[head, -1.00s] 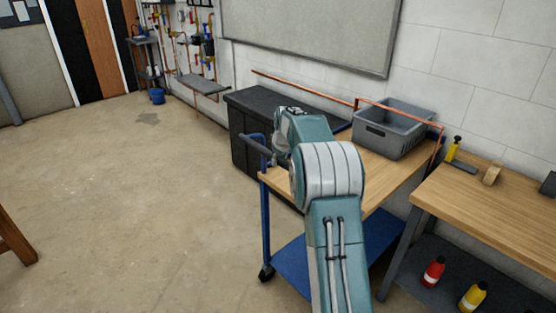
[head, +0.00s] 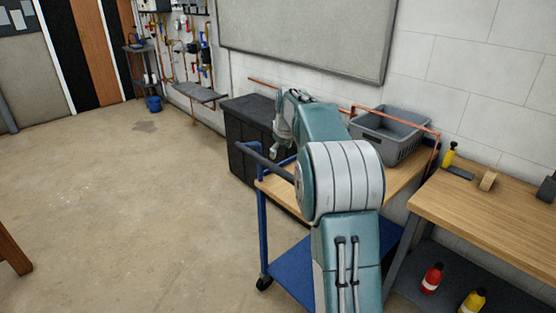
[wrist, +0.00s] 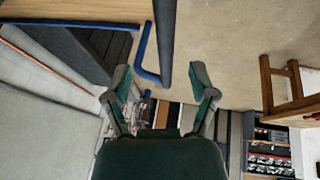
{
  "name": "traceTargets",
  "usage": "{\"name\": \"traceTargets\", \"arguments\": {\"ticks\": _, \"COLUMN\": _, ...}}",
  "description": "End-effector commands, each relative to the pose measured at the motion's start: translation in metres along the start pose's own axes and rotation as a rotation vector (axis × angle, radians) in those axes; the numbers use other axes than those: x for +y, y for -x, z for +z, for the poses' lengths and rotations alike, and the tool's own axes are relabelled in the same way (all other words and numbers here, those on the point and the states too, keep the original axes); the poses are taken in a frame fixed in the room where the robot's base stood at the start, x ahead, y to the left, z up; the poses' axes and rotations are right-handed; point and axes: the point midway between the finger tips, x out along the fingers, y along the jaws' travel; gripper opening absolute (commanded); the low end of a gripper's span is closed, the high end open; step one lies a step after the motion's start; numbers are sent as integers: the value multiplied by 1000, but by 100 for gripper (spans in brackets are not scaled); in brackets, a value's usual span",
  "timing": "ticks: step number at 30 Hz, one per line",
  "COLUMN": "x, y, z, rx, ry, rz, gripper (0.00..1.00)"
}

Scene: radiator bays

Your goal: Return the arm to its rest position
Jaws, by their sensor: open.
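My arm, teal and grey, rises in front of the trolley in the head view and bends forward at a large pale joint. My gripper (head: 279,146) is at the far end of the arm, left of the joint, above the trolley's handle side. In the wrist view my gripper (wrist: 163,90) has its two fingers spread apart with nothing between them. Beyond the fingers are the blue trolley handle, the floor and the far wall, all apart from the gripper.
A wood-topped blue trolley (head: 280,190) stands beneath the arm, with a grey crate (head: 385,138) on it. A black cabinet (head: 245,150) is behind. A workbench (head: 480,205) stands at right, with bottles on its lower shelf. The floor (head: 130,220) at left is open.

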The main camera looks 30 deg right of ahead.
Motion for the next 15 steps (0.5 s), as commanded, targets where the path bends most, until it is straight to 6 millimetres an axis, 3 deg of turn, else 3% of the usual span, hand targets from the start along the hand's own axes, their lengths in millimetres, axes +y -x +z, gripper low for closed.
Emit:
{"name": "traceTargets", "arguments": {"ticks": 6, "x": 1, "y": 20, "z": 0, "rx": -1, "ry": 0, "rz": 0, "gripper": 73}}
{"name": "traceTargets", "arguments": {"ticks": 15, "x": 1, "y": 21, "z": 0, "rx": -1, "ry": 0, "rz": 0, "gripper": 73}}
